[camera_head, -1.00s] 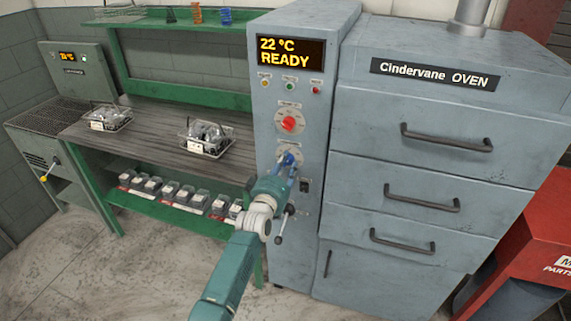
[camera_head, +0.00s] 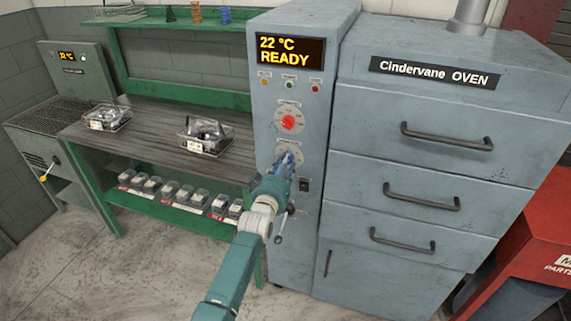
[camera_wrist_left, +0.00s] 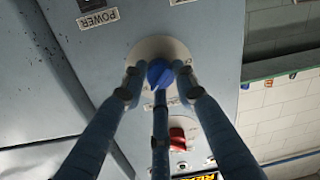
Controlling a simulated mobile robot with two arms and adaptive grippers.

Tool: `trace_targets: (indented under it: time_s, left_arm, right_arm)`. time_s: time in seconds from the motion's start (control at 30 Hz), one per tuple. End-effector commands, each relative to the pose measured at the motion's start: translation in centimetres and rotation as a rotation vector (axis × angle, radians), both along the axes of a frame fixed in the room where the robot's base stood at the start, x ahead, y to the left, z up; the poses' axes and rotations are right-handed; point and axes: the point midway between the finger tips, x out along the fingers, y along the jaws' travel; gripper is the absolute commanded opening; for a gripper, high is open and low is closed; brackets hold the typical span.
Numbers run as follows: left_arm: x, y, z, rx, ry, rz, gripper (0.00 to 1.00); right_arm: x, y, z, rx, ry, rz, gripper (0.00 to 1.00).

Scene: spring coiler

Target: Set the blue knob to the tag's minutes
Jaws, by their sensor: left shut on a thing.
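The blue knob (camera_head: 288,158) sits on a round pale dial on the oven's control column, below the red knob (camera_head: 289,123). My left gripper (camera_head: 287,163) reaches the blue knob from below in the head view and covers part of it. In the left wrist view the blue knob (camera_wrist_left: 159,73) lies between the fingers, which are shut on it. The dial's marks are too small or too covered to read. Baskets with tags stand on the bench: one at left (camera_head: 107,117) and one at right (camera_head: 206,137). Their tag writing cannot be read. My right gripper is not in view.
The oven display (camera_head: 290,52) reads 22 °C READY. A black switch (camera_head: 304,185) sits right of my gripper, by the POWER label (camera_wrist_left: 98,18) in the wrist view. Oven drawers (camera_head: 440,195) stand right. A red cabinet (camera_head: 525,265) is at far right.

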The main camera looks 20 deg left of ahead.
Motion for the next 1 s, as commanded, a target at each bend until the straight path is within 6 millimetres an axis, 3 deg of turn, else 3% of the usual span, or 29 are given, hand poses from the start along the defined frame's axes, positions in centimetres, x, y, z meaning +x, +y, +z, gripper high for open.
trace_targets:
  time_s: [0.17,0.2,0.3,0.67,0.83,1.0]
  left_arm:
    - [0.0,0.0,-0.2,-0.001,0.004,0.000,0.02]
    - [0.0,0.0,-0.2,-0.002,0.004,0.000,0.32]
    - [0.0,0.0,-0.2,-0.002,0.004,0.000,0.47]
    - [-0.6,0.0,-0.2,-0.002,0.002,0.000,0.47]
    - [-3.1,-0.1,-0.1,-0.002,0.003,0.000,0.47]
    - [-6.9,-0.2,-0.1,-0.002,0.005,0.000,0.47]
  right_arm:
    - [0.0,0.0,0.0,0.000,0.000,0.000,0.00]
    - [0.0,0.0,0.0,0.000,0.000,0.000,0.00]
    - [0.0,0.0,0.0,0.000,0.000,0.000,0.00]
    - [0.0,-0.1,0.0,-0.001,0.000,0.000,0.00]
    - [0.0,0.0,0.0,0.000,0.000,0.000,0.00]
    - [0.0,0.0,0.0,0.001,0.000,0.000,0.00]
